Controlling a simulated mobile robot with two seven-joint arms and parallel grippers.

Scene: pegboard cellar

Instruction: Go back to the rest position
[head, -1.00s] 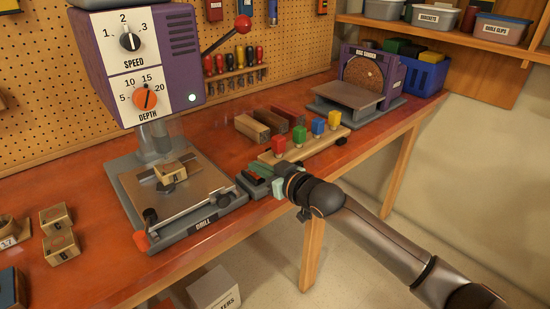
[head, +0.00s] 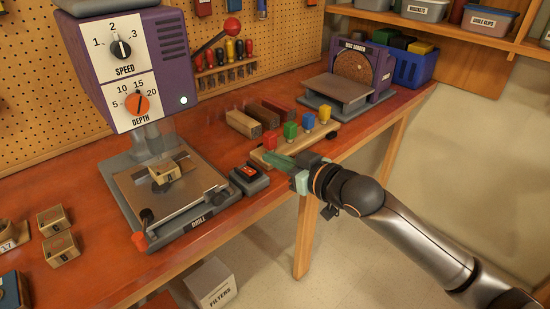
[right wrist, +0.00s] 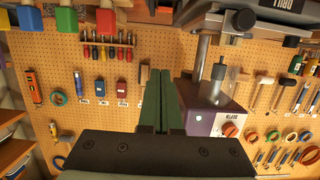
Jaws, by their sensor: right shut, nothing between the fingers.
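My right gripper (head: 272,159) is shut and empty, its green fingers pressed together. In the head view it hangs over the bench's front edge, to the right of a small dark switch box (head: 249,179) with a red and black face, and apart from it. Its closed fingers also show in the right wrist view (right wrist: 160,98), where the scene appears upside down. My left gripper is not in view.
A purple drill press (head: 178,55) holds a wooden block (head: 165,175) on its table. A rack of coloured pegs (head: 292,150) lies just behind the right gripper. A disc sander (head: 340,87) stands farther back. Open floor lies right of the bench.

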